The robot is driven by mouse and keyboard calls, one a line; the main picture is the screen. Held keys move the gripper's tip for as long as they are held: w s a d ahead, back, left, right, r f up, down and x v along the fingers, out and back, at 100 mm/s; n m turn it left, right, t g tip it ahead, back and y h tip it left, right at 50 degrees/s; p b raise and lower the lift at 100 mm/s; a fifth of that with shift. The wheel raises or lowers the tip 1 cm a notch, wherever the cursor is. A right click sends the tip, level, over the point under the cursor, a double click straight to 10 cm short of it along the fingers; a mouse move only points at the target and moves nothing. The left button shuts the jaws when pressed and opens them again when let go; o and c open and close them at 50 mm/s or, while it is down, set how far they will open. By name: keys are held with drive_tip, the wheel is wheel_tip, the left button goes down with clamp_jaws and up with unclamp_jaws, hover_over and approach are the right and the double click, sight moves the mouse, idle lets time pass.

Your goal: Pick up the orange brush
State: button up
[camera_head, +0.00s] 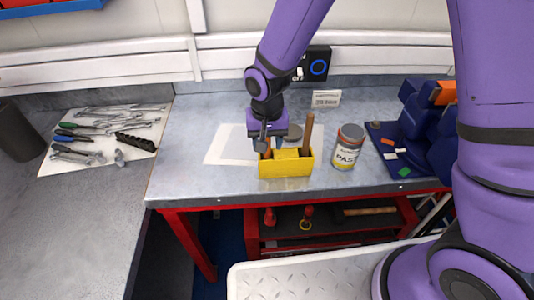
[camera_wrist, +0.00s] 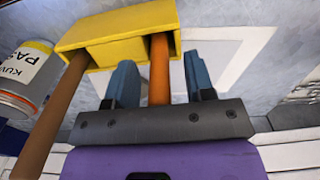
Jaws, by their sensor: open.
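The orange brush (camera_wrist: 159,82) stands in a yellow box (camera_wrist: 118,32), its handle sticking out. My gripper (camera_wrist: 160,66) is open, with one blue-grey finger on each side of the orange handle; I see gaps between handle and fingers. In the head view my gripper (camera_head: 268,142) is over the left end of the yellow box (camera_head: 286,168) on the bench, and mostly hides the orange brush. The brush's lower end is hidden in the box.
A brown wooden handle (camera_head: 308,134) stands in the box's right end; it also passes close to my gripper in the wrist view (camera_wrist: 50,118). A paste can (camera_head: 346,150) stands right of the box. A blue mat (camera_head: 390,152) lies farther right. Wrenches and screwdrivers lie on a white sheet (camera_head: 62,168) at left.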

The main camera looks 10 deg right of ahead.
drive_tip(key=shift+f, duration=0.25)
drive_tip(key=shift+c, duration=0.5)
clamp_jaws()
wheel_tip(320, 180, up, 10)
